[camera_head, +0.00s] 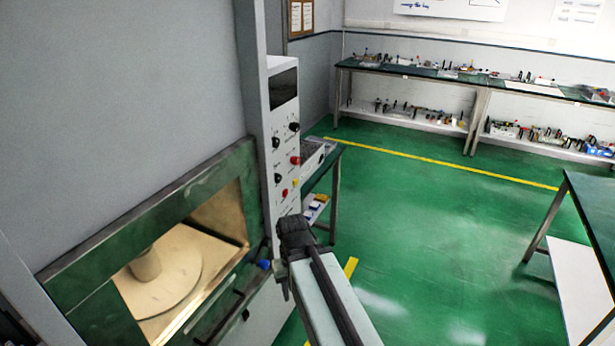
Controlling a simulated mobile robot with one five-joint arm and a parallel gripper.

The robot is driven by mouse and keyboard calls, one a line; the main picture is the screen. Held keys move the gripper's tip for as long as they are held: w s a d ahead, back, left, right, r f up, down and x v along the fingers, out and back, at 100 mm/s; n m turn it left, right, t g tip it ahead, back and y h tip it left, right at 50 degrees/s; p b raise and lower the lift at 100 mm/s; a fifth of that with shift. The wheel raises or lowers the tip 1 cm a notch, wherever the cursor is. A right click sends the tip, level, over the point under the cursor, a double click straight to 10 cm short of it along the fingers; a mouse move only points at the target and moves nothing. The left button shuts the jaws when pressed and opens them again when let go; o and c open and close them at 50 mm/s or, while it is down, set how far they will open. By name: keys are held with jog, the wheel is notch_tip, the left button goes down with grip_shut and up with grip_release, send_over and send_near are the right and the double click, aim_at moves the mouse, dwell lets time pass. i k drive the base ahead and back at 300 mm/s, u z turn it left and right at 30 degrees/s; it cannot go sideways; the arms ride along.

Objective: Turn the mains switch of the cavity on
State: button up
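The microwave cavity (145,210) fills the left side, with a framed front opening. Inside, a pale cylinder stands on a round turntable (190,262). A narrow light control panel (284,160) stands to the right of the cavity, with a dark display (283,89) at its top. It carries black knobs (294,127), a red knob (295,160), and small red and yellow buttons lower down. I cannot tell which one is the mains switch, or its state. My gripper (283,272) is at the panel's lower end, below the buttons. My dark wrist hides part of it, and its fingers are unclear.
A small blue part (264,264) shows beside my gripper, near the cavity's lower right corner. A low bench (322,168) stands behind the panel. Loaded workbenches (480,85) line the back wall, and another table (594,215) is at right. The green floor between is clear.

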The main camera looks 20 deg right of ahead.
aim_at(295, 160)
jog(key=k, duration=0.5)
jog(key=u, duration=3)
jog(key=k, duration=1.25)
jog(key=z, duration=1.95)
jog(key=i, duration=1.45)
jog(key=z, duration=0.05)
